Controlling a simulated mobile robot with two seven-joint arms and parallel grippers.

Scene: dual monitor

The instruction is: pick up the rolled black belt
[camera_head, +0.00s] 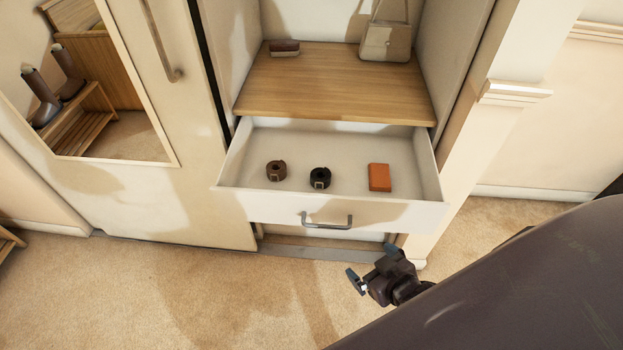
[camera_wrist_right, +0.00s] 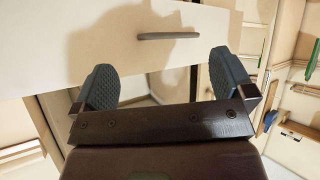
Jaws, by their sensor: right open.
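The rolled black belt (camera_head: 320,178) lies in the open drawer (camera_head: 228,168), near the middle of its floor, with its buckle toward the front. A rolled brown belt (camera_head: 276,170) lies to its left and an orange box-like item (camera_head: 379,177) to its right. My right gripper (camera_head: 372,265) is open and empty, outside the drawer, below and right of its front. In the right wrist view the two fingers (camera_wrist_right: 160,85) stand wide apart before the drawer front (camera_wrist_right: 120,50); the belts are hidden there. My left gripper is not in view.
The drawer handle (camera_head: 327,221) sticks out in front. A wooden shelf (camera_head: 330,85) above the drawer's back holds a bag (camera_head: 385,42) and a brush-like item (camera_head: 284,48). A mirrored door (camera_head: 190,150) stands left, a white post (camera_head: 480,130) right. Carpet (camera_head: 200,300) in front is clear.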

